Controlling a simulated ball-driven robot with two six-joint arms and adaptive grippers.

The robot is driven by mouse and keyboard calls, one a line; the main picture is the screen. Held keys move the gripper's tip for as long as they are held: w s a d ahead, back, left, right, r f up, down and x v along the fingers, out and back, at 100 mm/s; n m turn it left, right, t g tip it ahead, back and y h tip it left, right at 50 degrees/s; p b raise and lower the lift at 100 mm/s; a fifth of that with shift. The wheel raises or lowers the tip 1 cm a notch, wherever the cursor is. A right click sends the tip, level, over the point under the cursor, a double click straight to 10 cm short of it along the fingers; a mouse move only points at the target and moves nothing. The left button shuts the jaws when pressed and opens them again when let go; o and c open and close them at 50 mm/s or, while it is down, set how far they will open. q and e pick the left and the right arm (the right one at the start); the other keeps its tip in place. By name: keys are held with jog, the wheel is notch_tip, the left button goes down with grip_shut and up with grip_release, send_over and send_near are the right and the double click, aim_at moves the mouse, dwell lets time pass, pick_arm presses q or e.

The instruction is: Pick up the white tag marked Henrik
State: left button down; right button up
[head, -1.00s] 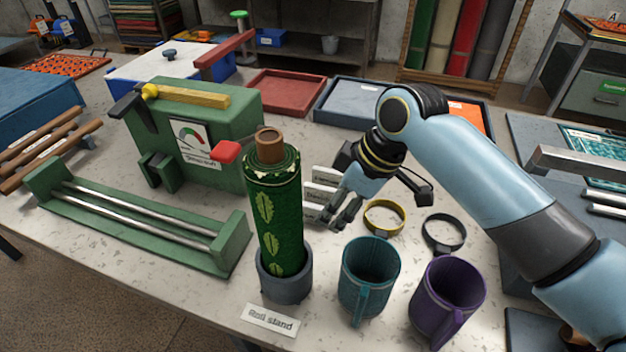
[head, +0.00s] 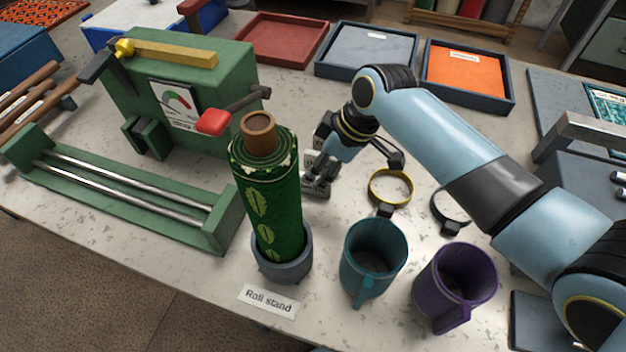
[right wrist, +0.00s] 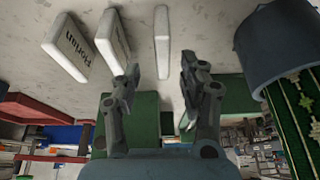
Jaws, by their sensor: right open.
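Three white tags stand on the speckled table in the right wrist view. The left tag (right wrist: 76,48) reads "Florian". The middle tag (right wrist: 112,40) has dark writing too slanted to read. The third tag (right wrist: 162,42) is seen edge-on, its face hidden, so I cannot tell which tag is Henrik. My right gripper (right wrist: 157,84) is open, with the third tag's near end in line between its fingertips; contact does not show. In the head view my right gripper (head: 317,178) is low behind the green roll, and the tags are mostly hidden there. My left gripper is out of view.
The green patterned roll (head: 272,200) stands upright in its grey stand (head: 283,262), close to the gripper's left. Yellow (head: 408,188) and black rings, a teal mug (head: 372,262) and a purple mug (head: 455,290) stand nearby. A green press (head: 175,90) and trays lie behind.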

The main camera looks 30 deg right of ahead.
jog(key=shift+x, duration=1.55)
jog(key=shift+s+a, duration=0.1)
jog(key=shift+s, duration=0.1)
grip_shut()
